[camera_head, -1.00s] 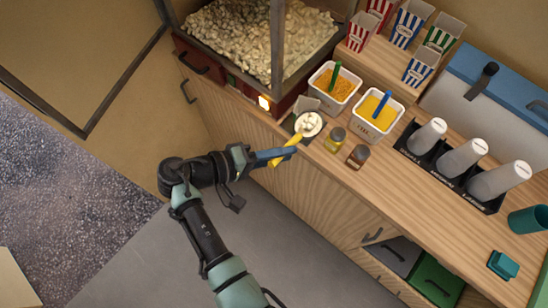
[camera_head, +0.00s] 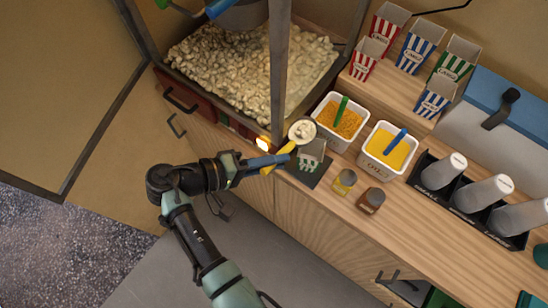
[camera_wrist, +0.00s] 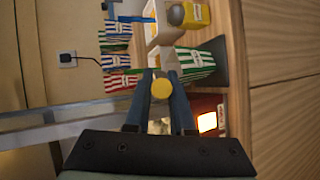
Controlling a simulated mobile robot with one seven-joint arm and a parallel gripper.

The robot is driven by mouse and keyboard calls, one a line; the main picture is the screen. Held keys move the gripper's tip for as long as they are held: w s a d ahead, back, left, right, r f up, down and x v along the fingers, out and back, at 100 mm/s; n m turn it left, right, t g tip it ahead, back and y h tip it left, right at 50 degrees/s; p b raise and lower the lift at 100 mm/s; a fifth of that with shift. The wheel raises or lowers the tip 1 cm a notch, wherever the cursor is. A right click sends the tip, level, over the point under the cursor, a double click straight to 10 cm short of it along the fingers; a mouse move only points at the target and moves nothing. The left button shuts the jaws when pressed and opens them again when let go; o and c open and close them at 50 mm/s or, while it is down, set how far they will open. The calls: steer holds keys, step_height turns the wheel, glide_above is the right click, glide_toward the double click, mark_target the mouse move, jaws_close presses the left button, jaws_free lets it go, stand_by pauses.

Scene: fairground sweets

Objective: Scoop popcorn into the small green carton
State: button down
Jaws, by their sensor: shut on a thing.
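My gripper (camera_head: 276,160) is shut on the yellow handle (camera_head: 284,150) of a scoop. The scoop's round bowl (camera_head: 302,131) holds pale popcorn and is in the air, just behind and left of the small green carton. The small green-and-white striped carton (camera_head: 311,156) stands on a dark mat (camera_head: 308,175) at the counter's front edge; its inside cannot be made out. In the wrist view the carton (camera_wrist: 204,60) lies just right of the fingers, and the handle's round yellow end (camera_wrist: 161,88) shows between them. The popcorn heap (camera_head: 235,65) fills the machine at the left.
The machine's post (camera_head: 280,70) rises close behind the scoop. Two jars (camera_head: 344,181) (camera_head: 371,200) and two white tubs (camera_head: 341,120) (camera_head: 386,150) stand right of the carton. Striped cartons (camera_head: 420,48) stand on a raised shelf. Cup holders (camera_head: 470,200) are farther right.

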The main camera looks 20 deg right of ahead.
steer(key=shift+s+d+r+m+y+p, duration=0.15)
steer(key=shift+s+m+y+p, duration=0.2)
steer(key=shift+p, duration=0.5)
steer(key=s+d+m+t+y+b, duration=0.1)
steer(key=m+t+y+b, duration=0.1)
steer(key=b, duration=0.1)
steer(key=s+d+f+m+t+y+b, duration=0.1)
steer(key=m+t+y+b, duration=0.1)
steer(key=m+t+b, duration=0.1)
steer(key=s+f+m+t+y+b, duration=0.1)
steer(key=m+t+y+b, duration=0.1)
steer(key=t+b, duration=0.1)
steer(key=shift+s+d+f+m+y+b, duration=0.1)
steer(key=shift+d+m+y+b, duration=0.2)
steer(key=shift+d+m, duration=0.1)
stand_by(0.3)
